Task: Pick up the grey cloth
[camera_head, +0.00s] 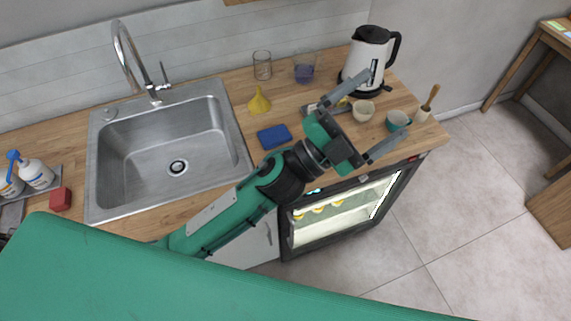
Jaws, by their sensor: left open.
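My left gripper (386,103) is open over the right end of the wooden counter, its two grey fingers spread wide with nothing seen between them but small crockery below. I cannot clearly make out a grey cloth. A flat, light grey thing (340,108) shows at the gripper's upper side, partly hidden by it; I cannot tell whether it is cloth. A blue sponge-like block (274,136) lies on the counter left of the gripper. My right gripper is not in view.
A white and black kettle (366,58), a cream cup (363,110), a teal cup (397,120) and a pestle in a mortar (426,104) stand close around the gripper. A yellow funnel (259,102) and the steel sink (120,160) are to the left.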

